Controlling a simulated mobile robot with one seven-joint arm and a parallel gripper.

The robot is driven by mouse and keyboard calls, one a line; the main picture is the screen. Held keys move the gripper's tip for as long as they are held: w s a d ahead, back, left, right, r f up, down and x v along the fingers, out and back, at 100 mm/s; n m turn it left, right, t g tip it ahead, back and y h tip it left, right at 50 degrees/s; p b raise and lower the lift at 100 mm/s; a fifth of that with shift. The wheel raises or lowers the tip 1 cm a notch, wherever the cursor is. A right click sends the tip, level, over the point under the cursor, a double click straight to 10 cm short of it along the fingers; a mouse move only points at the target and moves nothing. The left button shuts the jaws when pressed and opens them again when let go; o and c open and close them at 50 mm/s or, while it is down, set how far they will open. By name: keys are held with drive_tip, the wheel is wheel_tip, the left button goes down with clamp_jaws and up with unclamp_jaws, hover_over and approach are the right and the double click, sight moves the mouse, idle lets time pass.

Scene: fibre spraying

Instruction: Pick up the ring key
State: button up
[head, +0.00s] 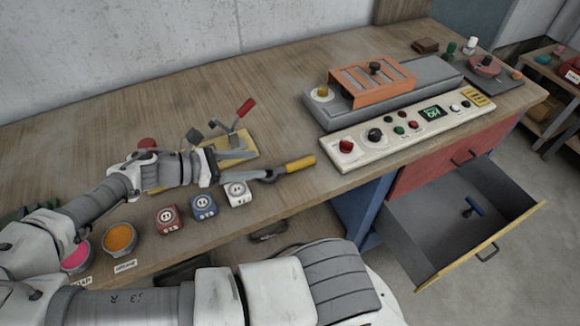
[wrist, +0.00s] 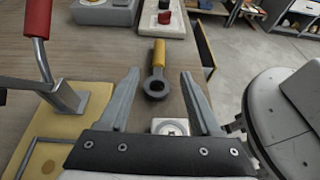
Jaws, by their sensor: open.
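The ring key has a yellow handle (head: 300,163) and a dark grey ring end; it lies on the workbench near the front edge. In the wrist view the ring key (wrist: 157,84) lies ahead of my gripper, its ring end toward me and its handle pointing away. My gripper (head: 262,166) is open and empty. In the wrist view its two fingers (wrist: 159,76) point forward, with the ring end seen between their tips. In the head view the fingers partly cover the ring end. I cannot tell the exact height of the fingers above the key.
A yellow plate with a red-handled lever (head: 245,108) stands close on the left. White (head: 237,194), blue (head: 204,207) and red (head: 169,220) blocks sit along the front edge. A control panel (head: 378,141) is beyond the key. An open drawer (head: 420,229) juts out at right.

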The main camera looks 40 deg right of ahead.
sight(296, 162)
drive_tip(key=x, duration=1.2)
drive_tip(key=shift+w+a+f+b, duration=0.1)
drive_tip(key=shift+f+b, duration=0.15)
drive_tip(key=shift+b, duration=0.15)
drive_tip(key=shift+c, duration=0.3)
clamp_jaws()
